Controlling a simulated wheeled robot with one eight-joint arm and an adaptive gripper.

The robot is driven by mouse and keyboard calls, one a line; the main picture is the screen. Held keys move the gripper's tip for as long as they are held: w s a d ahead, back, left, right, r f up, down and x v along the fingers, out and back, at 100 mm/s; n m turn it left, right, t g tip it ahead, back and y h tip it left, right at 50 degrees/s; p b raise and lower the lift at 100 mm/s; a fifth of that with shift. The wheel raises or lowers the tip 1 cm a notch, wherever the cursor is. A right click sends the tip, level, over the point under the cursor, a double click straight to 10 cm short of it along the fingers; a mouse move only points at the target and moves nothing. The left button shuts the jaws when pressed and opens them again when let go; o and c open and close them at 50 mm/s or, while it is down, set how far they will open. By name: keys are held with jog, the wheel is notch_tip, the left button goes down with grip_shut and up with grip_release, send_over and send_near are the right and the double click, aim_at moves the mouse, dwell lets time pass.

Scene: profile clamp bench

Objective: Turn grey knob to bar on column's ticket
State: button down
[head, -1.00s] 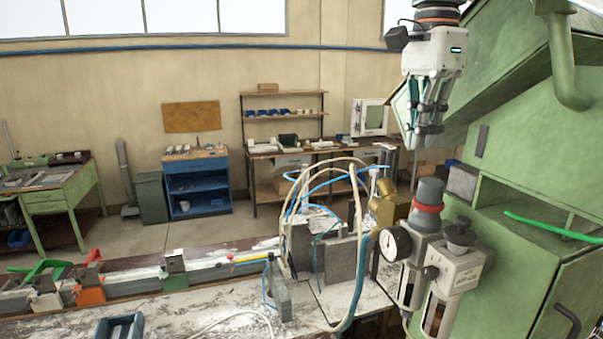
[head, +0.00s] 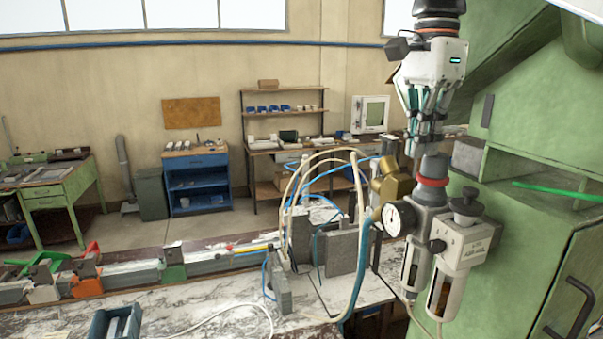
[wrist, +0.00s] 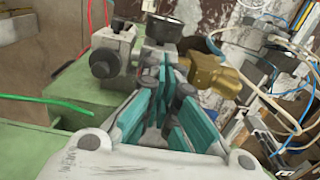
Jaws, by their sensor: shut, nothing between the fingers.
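The grey knob (head: 434,165) sits upright above a red ring on top of the regulator, which has a round white-faced gauge (head: 401,218) on its left. My gripper (head: 425,150) is directly above the knob, pointing down. Its teal fingers are together and empty, with the tips at about the knob's top in the picture; I cannot tell whether they touch it. In the wrist view the fingers (wrist: 165,72) hide the knob, and the gauge (wrist: 163,30) shows beyond them. The gauge's scale is too small to read. I cannot make out a ticket on a column.
A second unit with a dark top knob (head: 466,200) stands right beside the regulator. A brass fitting (head: 391,184) is close on the left. The green cabinet (head: 535,250) is close on the right, with a green hose (head: 555,193). Hoses loop over the bench.

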jog(key=shift+d+f, duration=0.25)
jog(key=shift+f, duration=0.05)
dwell(1.2)
jog(key=shift+w+p, duration=0.1)
jog(key=shift+p, duration=1.6)
jog(key=shift+a, duration=0.15)
notch_tip(320, 180, up, 6)
jog(key=p, duration=0.5)
jog(key=shift+w, duration=0.2)
